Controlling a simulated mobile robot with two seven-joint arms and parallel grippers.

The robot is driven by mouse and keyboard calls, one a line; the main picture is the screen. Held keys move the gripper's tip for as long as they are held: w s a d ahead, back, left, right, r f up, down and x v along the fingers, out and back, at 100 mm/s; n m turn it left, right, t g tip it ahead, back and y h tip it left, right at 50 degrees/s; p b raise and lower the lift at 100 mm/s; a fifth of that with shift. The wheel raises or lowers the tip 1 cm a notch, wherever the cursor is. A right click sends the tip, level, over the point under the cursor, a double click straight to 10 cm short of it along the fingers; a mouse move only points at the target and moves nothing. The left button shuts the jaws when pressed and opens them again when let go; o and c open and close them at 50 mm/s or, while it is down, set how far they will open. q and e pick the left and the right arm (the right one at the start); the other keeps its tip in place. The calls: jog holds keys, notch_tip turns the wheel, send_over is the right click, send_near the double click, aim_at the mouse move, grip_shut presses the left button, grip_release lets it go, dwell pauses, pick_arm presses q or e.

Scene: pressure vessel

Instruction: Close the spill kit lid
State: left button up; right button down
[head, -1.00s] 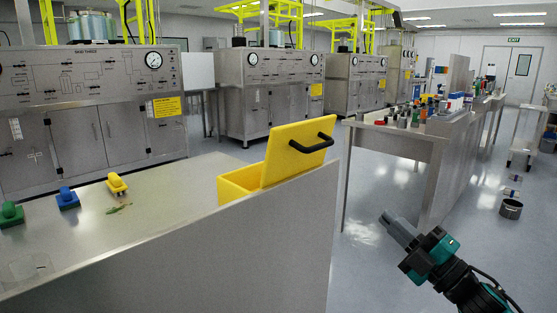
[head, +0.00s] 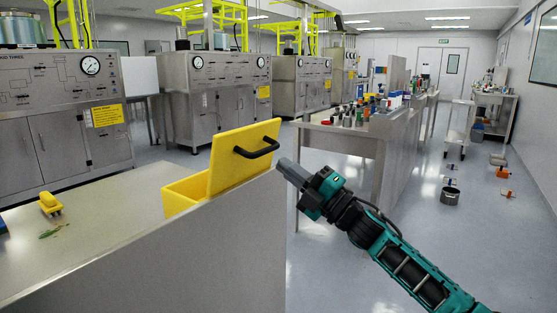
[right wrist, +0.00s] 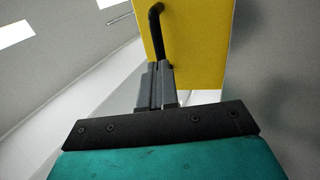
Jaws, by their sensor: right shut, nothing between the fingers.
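The yellow spill kit box (head: 184,192) stands on the steel counter (head: 110,228) at its right end. Its yellow lid (head: 232,165) is raised, tilted up, with a black handle (head: 258,150) on its outer face. The lid (right wrist: 197,40) and handle (right wrist: 157,38) also show ahead in the right wrist view. My right gripper (head: 284,166) is shut and empty, just right of the lid and a little below the handle; in the right wrist view its fingers (right wrist: 157,74) point toward the lid. Whether it touches the lid cannot be told. My left gripper is out of view.
A yellow object (head: 50,204) and a small greenish item (head: 52,232) lie on the counter's left part. A bench (head: 345,138) with bottles stands behind my right arm.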

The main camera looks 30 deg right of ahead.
jog(key=x, duration=0.3)
dwell(0.5)
